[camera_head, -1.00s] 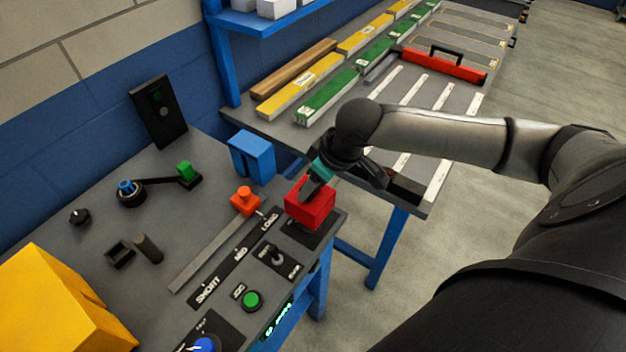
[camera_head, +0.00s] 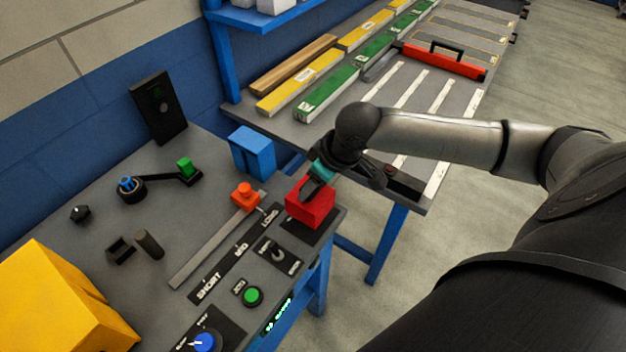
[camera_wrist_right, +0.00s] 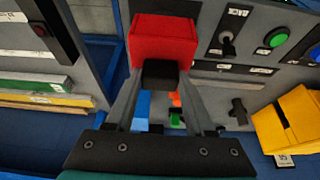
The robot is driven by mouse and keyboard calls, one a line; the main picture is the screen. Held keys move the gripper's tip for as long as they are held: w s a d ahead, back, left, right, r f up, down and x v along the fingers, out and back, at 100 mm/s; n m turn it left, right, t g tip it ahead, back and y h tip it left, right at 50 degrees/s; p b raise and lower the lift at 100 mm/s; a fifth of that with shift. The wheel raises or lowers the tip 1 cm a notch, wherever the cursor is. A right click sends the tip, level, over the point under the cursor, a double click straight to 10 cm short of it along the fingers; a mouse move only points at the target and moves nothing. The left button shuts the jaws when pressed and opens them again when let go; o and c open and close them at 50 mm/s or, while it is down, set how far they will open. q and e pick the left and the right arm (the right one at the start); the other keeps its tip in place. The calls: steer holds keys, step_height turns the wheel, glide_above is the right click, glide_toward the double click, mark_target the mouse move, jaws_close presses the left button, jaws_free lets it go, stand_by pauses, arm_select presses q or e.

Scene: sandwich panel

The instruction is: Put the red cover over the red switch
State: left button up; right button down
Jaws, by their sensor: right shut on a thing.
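The red cover (camera_head: 309,207) is a red box-shaped piece at the right end of the panel, over a black plate (camera_head: 322,227). My right gripper (camera_head: 318,187) reaches it from above and is shut on it. In the right wrist view the cover (camera_wrist_right: 163,38) sits at the tips of the fingers (camera_wrist_right: 162,74). The red switch is not visible; the area under the cover is hidden. I cannot tell whether the cover rests fully on the plate. My left gripper is not in view.
Close by are an orange slider knob (camera_head: 245,195), a toggle switch (camera_head: 278,255), a green button (camera_head: 252,296) and a blue knob (camera_head: 204,342). A blue block (camera_head: 252,152) stands behind the slider. A yellow block (camera_head: 60,300) stands at left.

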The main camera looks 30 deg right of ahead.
mark_target(315, 193)
steer(key=shift+f, duration=0.45)
steer(key=shift+f, duration=1.45)
steer(key=shift+c, duration=0.9)
jaws_free()
step_height(315, 193, up, 9)
steer(key=p, duration=1)
steer(key=shift+f, duration=0.25)
